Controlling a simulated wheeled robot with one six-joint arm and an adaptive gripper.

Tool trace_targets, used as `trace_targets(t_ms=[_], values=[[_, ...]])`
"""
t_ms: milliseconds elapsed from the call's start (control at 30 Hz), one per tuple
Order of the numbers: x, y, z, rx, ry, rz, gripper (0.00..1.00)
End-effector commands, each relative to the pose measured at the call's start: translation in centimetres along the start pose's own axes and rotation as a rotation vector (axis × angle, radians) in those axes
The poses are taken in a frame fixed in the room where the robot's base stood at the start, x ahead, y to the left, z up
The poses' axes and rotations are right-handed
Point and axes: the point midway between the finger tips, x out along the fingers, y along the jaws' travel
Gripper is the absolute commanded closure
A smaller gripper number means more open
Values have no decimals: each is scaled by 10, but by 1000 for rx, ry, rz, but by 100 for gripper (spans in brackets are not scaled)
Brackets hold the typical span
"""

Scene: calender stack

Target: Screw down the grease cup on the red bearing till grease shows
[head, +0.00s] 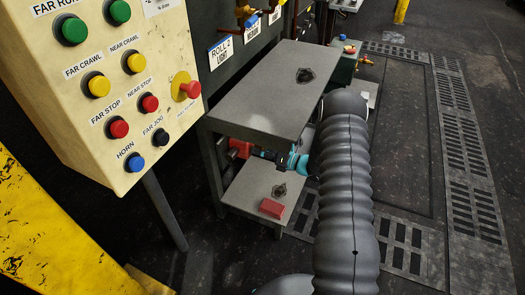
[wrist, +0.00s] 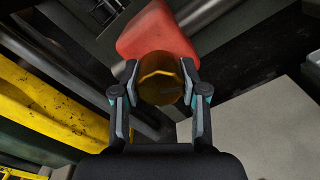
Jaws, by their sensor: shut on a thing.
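The red bearing (wrist: 157,32) fills the top middle of the wrist view; in the head view it shows as a small red part (head: 240,148) under the bench top. The amber grease cup (wrist: 160,88) sits against the bearing, round and seen end-on. My gripper (wrist: 159,70) is shut on the cup, one finger on each side. In the head view my gripper (head: 266,155) reaches in from the right beneath the bench top, and the cup is hidden there. I see no grease in either view.
A grey bench (head: 270,90) overhangs my gripper. Its lower shelf (head: 248,190) holds a red block (head: 271,208). A control panel (head: 100,90) with several buttons stands at left. A yellow beam (wrist: 45,105) is left in the wrist view. Open floor lies at right.

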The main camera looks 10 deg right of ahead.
Motion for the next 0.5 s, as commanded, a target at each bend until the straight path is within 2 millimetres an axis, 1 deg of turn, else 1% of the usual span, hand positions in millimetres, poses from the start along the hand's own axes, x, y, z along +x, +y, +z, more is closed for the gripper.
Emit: trace_targets(t_ms=[33,200,500], values=[[2,3,-1,17,5,8,92],[2,3,-2,60,5,8,92],[3,3,-2,74,6,9,92]])
